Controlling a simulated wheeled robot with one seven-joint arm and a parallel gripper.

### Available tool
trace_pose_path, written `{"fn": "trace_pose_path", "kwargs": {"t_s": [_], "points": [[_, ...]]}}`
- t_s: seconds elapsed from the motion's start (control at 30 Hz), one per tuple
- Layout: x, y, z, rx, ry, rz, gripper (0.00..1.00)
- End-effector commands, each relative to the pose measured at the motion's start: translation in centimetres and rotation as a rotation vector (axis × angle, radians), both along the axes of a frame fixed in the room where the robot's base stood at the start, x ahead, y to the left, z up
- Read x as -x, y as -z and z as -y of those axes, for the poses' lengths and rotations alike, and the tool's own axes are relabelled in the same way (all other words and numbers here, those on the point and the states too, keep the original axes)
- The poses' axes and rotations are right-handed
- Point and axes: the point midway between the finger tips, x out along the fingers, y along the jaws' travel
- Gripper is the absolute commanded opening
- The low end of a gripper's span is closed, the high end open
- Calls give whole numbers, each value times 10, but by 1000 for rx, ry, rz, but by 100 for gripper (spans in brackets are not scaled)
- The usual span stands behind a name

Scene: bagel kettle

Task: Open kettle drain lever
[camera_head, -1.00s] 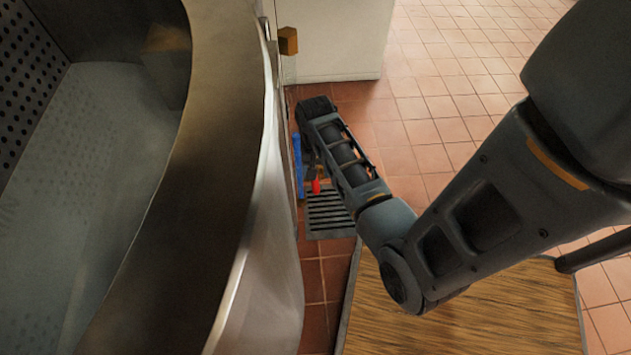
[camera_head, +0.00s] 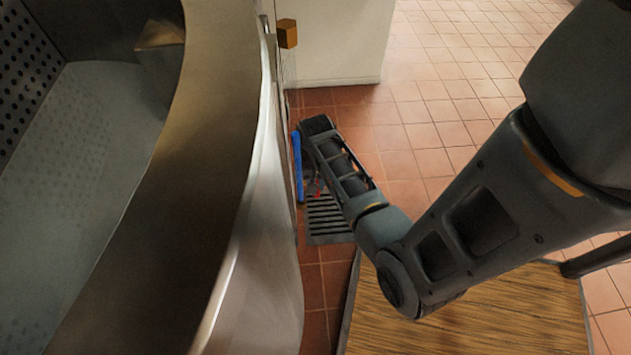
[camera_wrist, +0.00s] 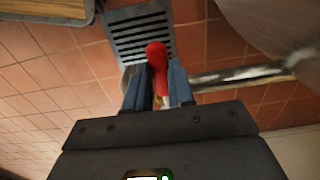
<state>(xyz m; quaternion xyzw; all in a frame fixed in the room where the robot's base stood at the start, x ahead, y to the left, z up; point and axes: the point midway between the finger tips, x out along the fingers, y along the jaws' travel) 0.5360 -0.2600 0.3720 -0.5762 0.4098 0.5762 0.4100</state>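The red drain lever (camera_wrist: 157,60) stands between my two fingers in the wrist view, its rounded end reaching past the fingertips. My gripper (camera_wrist: 160,88) has its fingers close together on both sides of the lever, so it looks shut on it. The big steel kettle (camera_head: 268,215) fills the left side. A metal pipe (camera_wrist: 238,76) runs right from behind the lever in the wrist view.
A floor drain grate (camera_head: 326,222) lies under the lever area. A wooden-topped surface (camera_head: 450,325) is at the lower right. A pale cabinet (camera_head: 335,40) stands behind; tiled floor (camera_head: 440,110) to the right is open.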

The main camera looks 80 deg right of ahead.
Motion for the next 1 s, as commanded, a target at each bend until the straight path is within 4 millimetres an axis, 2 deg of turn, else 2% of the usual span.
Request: {"fn": "trace_pose_path", "kwargs": {"t_s": [0.03, 0.23, 0.73, 1.0], "points": [[0, 0, 0, 0, 0, 0, 18], [0, 0, 0, 0, 0, 0, 0], [1, -1, 0, 0, -9, 0, 0], [6, -4, 2, -2, -110, -1, 0]]}}
